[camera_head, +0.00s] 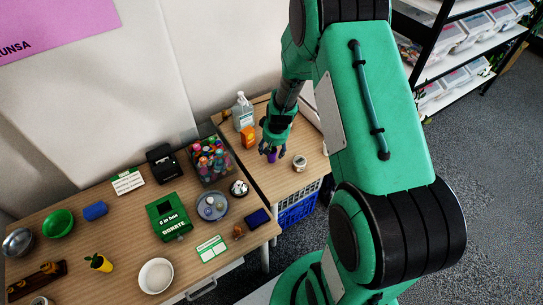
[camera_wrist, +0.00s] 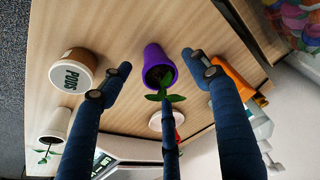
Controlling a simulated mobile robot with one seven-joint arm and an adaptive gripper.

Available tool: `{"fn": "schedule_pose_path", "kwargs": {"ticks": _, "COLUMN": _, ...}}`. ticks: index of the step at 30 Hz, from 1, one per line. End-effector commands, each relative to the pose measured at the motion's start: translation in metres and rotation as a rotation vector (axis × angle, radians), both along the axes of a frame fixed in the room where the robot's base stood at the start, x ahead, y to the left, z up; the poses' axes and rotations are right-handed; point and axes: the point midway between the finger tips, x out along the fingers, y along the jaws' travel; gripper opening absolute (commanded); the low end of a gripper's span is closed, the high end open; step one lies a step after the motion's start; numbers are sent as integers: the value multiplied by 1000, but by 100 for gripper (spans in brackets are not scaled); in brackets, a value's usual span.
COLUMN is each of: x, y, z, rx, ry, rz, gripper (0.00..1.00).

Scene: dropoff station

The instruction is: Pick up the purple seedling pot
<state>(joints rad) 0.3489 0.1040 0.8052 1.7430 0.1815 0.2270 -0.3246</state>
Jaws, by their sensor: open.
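The purple seedling pot (camera_wrist: 151,54) stands on the wooden table with a small green seedling (camera_wrist: 163,97) in it. In the wrist view it shows between the two outer fingers of my gripper (camera_wrist: 152,80), with visible gaps on both sides. A third dark finger reaches up from below to the seedling's leaves; I cannot tell if they touch. The gripper is open and holds nothing. In the head view the purple pot (camera_head: 271,156) is a small patch among my fingertips (camera_head: 272,150), mostly hidden by them.
A round tub marked PODS (camera_wrist: 73,71) stands left of the pot in the wrist view. A white pot with a plant (camera_wrist: 55,125) is beyond it.

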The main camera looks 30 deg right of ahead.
Motion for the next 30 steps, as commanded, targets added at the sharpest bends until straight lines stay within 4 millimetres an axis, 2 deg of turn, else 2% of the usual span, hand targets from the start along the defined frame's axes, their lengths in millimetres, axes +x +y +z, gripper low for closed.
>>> {"fn": "schedule_pose_path", "kwargs": {"ticks": 3, "x": 4, "y": -1, "z": -16, "rx": 0, "ry": 0, "rz": 0, "gripper": 61}}
{"fn": "schedule_pose_path", "kwargs": {"ticks": 7, "x": 7, "y": -1, "z": -24, "rx": 0, "ry": -1, "rz": -1, "gripper": 61}}
{"fn": "schedule_pose_path", "kwargs": {"ticks": 25, "x": 8, "y": -2, "z": -25, "rx": 0, "ry": -2, "rz": -1, "gripper": 61}}
{"fn": "schedule_pose_path", "kwargs": {"ticks": 30, "x": 8, "y": -2, "z": -25, "rx": 0, "ry": -2, "rz": -1, "gripper": 27}}
